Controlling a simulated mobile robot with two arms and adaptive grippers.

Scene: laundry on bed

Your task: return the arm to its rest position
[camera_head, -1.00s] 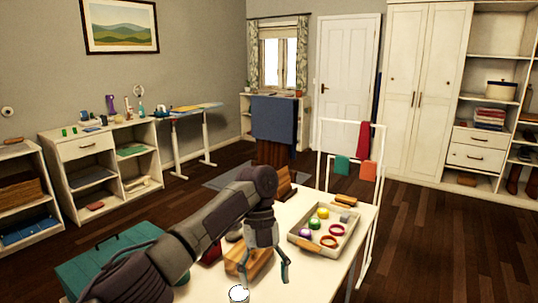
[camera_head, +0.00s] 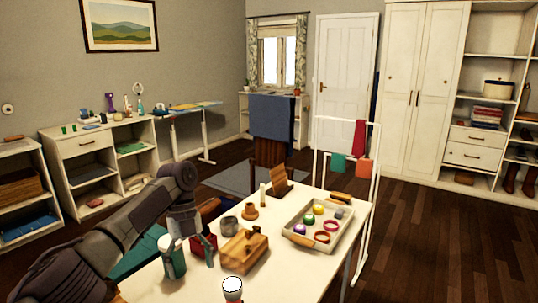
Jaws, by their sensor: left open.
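My left arm comes in from the lower left. Its gripper (camera_head: 190,252) hangs over the left part of the white table (camera_head: 268,275), with its fingers apart and nothing seen between them. A green jar with a white top (camera_head: 173,262) and a dark red box (camera_head: 203,246) are close by the fingers; I cannot tell whether they touch. The arm hides part of a teal box (camera_head: 142,250) at the left. My right gripper is not in view.
The table holds a wooden block (camera_head: 245,249), a grey cup (camera_head: 229,225), a tray of small colored items (camera_head: 338,243) and a white-topped item (camera_head: 233,286). A white drying rack (camera_head: 376,175) stands beyond its right side. Floor at right is clear.

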